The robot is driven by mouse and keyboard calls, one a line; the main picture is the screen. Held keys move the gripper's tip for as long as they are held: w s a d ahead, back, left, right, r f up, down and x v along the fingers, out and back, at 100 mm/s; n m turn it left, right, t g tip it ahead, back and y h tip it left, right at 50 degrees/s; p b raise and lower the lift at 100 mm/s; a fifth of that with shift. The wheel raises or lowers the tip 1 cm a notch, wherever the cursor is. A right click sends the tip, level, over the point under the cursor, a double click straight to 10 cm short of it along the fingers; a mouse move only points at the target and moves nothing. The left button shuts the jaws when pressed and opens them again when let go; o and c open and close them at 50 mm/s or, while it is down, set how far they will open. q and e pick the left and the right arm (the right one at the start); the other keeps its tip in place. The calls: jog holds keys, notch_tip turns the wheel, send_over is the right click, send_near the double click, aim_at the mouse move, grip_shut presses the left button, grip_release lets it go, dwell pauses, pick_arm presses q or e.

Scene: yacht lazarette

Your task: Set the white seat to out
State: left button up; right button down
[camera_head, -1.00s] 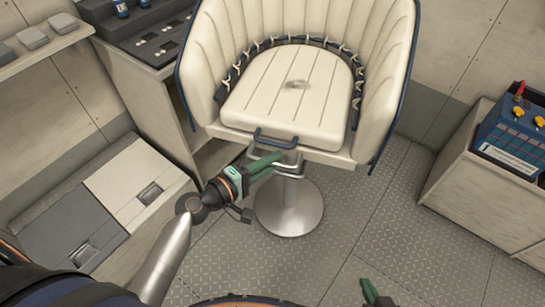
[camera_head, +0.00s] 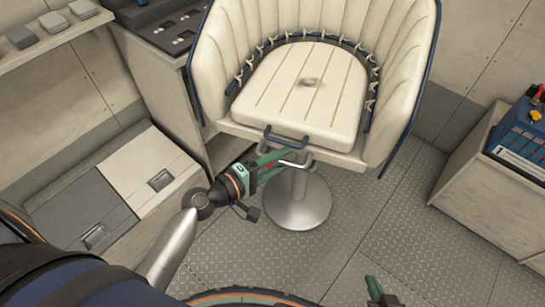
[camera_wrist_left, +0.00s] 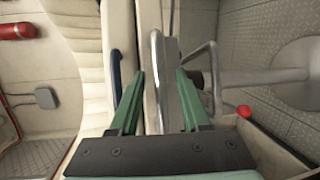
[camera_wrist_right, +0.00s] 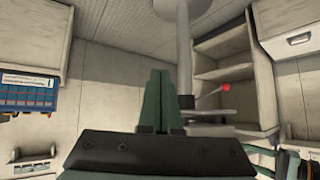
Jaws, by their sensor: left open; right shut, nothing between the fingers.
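The white seat (camera_head: 300,88), a padded bucket chair with a blue rim, stands on a round metal pedestal (camera_head: 297,203) in the head view. A blue handle (camera_head: 287,141) is at its cushion's front edge. My left gripper (camera_head: 289,163) is open under the front edge, beside the pedestal post. In the left wrist view, a silver bar handle (camera_wrist_left: 155,80) lies between its fingers (camera_wrist_left: 160,88); I cannot tell whether they touch it. A second metal handle (camera_wrist_left: 212,75) is beyond the right finger. My right gripper (camera_head: 372,290) is shut and empty, low and away from the seat.
A bench with lids (camera_head: 148,175) is at the left, beside a cabinet with a dark panel (camera_head: 175,38). A box (camera_head: 490,180) holding a blue case (camera_head: 520,145) is at the right. The metal floor (camera_head: 420,240) between is clear.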

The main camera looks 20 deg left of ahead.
pick_arm(q)
jog(key=shift+s+a, duration=0.2)
jog(key=shift+s, duration=0.1)
jog(key=b+v, duration=0.2)
jog(key=v, duration=0.9)
jog(key=shift+s+a+b, duration=0.25)
jog(key=shift+s+b, duration=0.05)
jog(key=shift+b, duration=0.05)
pick_arm(e)
jog(key=shift+w+a+f+y, duration=0.25)
jog(key=shift+a+f+y, duration=0.05)
jog(key=shift+a+f, duration=0.5)
jog(key=shift+r, duration=0.1)
pick_arm(q)
jog(key=s+d+f+m+g+y+p, duration=0.3)
jog(key=f+m+p, duration=0.7)
jog(key=m, duration=0.5)
jog(key=s+f+g+y, duration=0.1)
jog(key=s+y, duration=0.1)
jog(key=s, duration=0.1)
jog(key=shift+d+y, duration=0.15)
jog(key=shift+y, duration=0.25)
pick_arm(e)
notch_tip(320, 180, up, 8)
jog(key=s+d, duration=0.1)
jog(key=d, duration=0.1)
jog(key=shift+s+d+h, duration=0.25)
jog(key=shift+d+h, duration=0.15)
